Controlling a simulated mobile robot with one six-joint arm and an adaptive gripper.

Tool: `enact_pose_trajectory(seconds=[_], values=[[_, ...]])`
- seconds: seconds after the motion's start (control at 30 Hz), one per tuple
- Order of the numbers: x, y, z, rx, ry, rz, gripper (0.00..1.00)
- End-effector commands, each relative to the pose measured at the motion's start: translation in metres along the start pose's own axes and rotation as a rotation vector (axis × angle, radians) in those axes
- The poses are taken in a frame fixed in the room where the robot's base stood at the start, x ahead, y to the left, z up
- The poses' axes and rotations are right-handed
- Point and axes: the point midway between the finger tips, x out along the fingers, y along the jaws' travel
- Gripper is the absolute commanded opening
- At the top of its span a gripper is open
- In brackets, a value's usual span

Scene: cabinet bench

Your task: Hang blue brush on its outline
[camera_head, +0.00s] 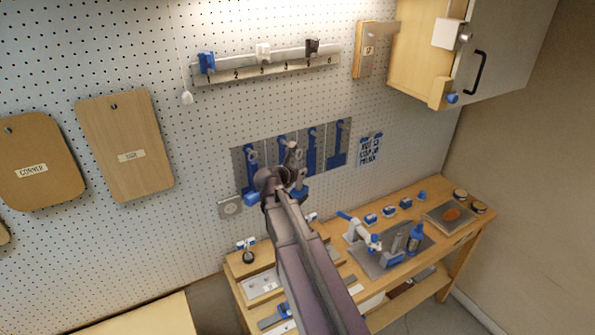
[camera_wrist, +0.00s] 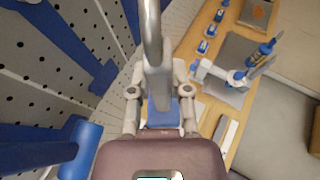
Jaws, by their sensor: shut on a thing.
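My gripper (camera_head: 291,183) is at the pegboard, in front of the grey panels with blue tool outlines (camera_head: 311,148). It is shut on the blue brush, whose blue part (camera_wrist: 160,116) shows between the fingers in the wrist view. A grey rod-like part (camera_wrist: 151,35) stretches up from there. In the head view, blue (camera_head: 300,191) shows beside the fingers, and my arm hides much of the brush. The wrist view shows a blue outline (camera_wrist: 88,42) on the board to the left. I cannot tell whether the brush touches the board.
Another blue tool (camera_head: 251,196) hangs at the leftmost panel, close to my gripper's left; its thick blue end (camera_wrist: 80,150) shows in the wrist view. A numbered rail (camera_head: 265,70) is above. The wooden bench (camera_head: 415,200) below holds a grey mat and several blue items.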

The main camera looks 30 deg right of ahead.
Motion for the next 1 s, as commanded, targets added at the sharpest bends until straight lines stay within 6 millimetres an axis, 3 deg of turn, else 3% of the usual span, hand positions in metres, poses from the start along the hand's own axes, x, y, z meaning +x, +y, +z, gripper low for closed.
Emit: enact_pose_trajectory(seconds=[1.0], values=[[0.014,0.027,0.003,-0.001,0.000,0.002,0.00]])
